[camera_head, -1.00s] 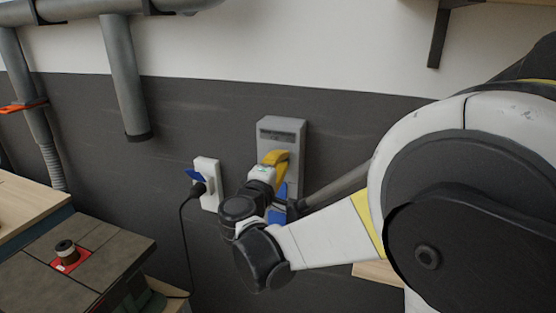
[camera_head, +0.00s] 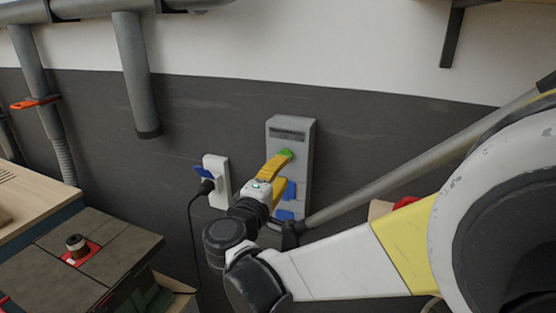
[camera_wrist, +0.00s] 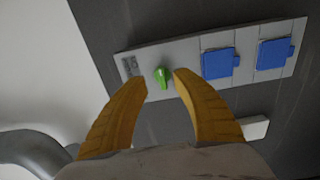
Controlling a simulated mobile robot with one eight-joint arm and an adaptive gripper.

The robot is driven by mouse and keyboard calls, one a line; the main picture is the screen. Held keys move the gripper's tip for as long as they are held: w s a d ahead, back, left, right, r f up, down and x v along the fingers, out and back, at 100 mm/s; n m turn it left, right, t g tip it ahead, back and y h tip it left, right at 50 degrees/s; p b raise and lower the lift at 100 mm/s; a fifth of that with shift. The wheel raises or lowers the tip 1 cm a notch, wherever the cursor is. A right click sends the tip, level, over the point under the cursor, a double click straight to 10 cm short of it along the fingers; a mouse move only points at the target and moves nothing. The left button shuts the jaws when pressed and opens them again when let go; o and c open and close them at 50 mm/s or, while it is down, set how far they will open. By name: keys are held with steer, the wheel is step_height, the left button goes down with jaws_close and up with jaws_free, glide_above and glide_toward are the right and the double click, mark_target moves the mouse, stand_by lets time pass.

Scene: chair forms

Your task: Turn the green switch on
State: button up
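The green switch (camera_head: 286,154) is a small knob on the upper part of a grey wall panel (camera_head: 304,140). In the wrist view the green switch (camera_wrist: 162,77) shows between and just beyond the tips of my gripper (camera_wrist: 161,80). My gripper's yellow fingers are spread apart with nothing between them. In the head view my gripper (camera_head: 279,172) is in front of the panel, just below and left of the switch. I cannot tell whether a finger touches the switch.
Below the switch are blue socket covers (camera_head: 285,215) on the panel. A white wall socket (camera_head: 222,176) with a black plug and cable is to the left. A machine table (camera_head: 110,240) stands at lower left. A grey pipe (camera_head: 136,75) runs down the wall.

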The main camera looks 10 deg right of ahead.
steer(key=shift+v, duration=2.4)
